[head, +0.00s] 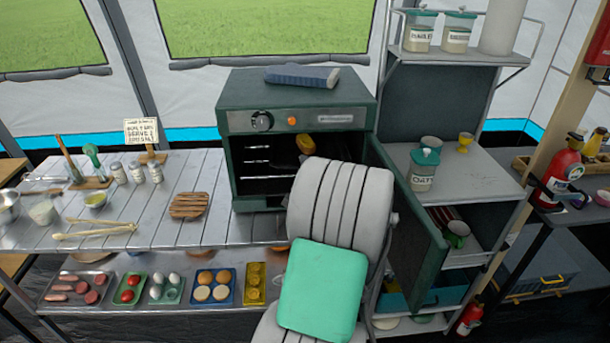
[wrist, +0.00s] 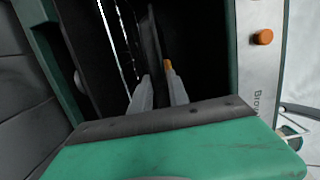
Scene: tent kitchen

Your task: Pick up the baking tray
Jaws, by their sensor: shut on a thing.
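The baking tray (wrist: 152,42) shows in the wrist view as a thin dark sheet inside the dark oven, seen nearly edge-on. My gripper (wrist: 158,88) reaches into the oven and is shut on the tray's near edge, one finger on each side. A small orange-yellow item shows just past one fingertip; in the head view an orange-yellow item (head: 305,144) sits inside the oven.
The green oven (head: 236,122) stands on a slatted metal table (head: 150,225). Its door (head: 415,215) hangs open to the right, close beside my arm. A shelf unit (head: 470,170) stands right of it. A wooden trivet (head: 190,205) lies left of the oven, with bare table around it.

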